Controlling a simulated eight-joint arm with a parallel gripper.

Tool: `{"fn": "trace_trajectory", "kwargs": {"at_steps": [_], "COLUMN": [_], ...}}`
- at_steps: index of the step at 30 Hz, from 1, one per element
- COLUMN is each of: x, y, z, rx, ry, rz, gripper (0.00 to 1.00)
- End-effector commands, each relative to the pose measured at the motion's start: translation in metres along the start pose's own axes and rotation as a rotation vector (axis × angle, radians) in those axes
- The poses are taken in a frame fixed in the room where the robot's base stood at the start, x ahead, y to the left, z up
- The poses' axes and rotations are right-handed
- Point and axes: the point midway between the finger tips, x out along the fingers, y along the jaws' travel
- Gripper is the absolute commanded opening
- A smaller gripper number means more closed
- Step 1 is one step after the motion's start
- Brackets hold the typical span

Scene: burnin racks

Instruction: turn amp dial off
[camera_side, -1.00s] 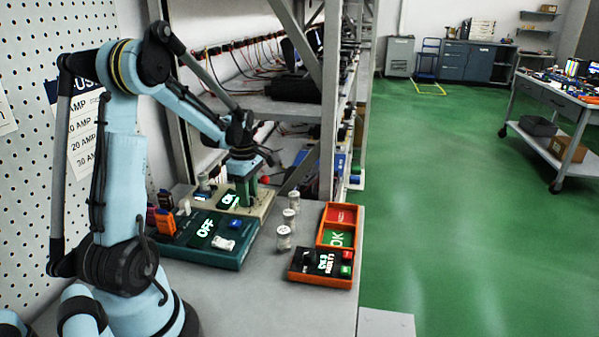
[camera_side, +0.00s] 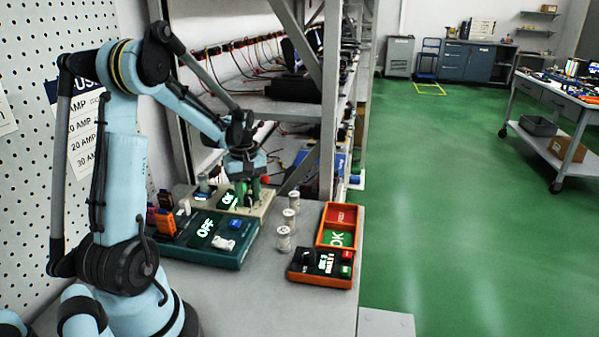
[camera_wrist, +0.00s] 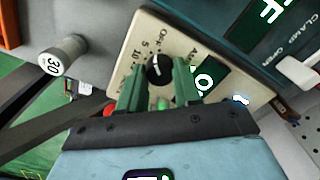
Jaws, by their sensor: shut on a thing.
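The amp dial (camera_wrist: 158,70) is a round black knob with a white pointer mark, on a beige panel (camera_wrist: 181,44) with printed numbers and lettering around it. In the wrist view the two green fingers of my gripper (camera_wrist: 159,84) stand on either side of the knob, shut on it. I cannot tell exactly which label the pointer lines up with. In the side view my gripper (camera_side: 248,194) points down over the beige panel (camera_side: 262,209), and the knob is hidden by the fingers.
A teal unit (camera_side: 232,256) with an OFF display stands in front of the panel. An orange tray (camera_side: 320,245) and an orange-edged box (camera_side: 300,278) sit farther right. The front bench top is clear.

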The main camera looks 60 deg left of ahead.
Motion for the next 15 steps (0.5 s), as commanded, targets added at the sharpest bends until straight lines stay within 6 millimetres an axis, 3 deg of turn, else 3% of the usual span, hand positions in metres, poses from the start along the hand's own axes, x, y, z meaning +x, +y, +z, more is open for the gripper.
{"fn": "trace_trajectory", "kwargs": {"at_steps": [15], "x": [-0.0004], "y": [0.0], "z": [-0.0004], "rx": [0.272], "ry": [0.001], "rz": [0.0], "gripper": [0.03]}}
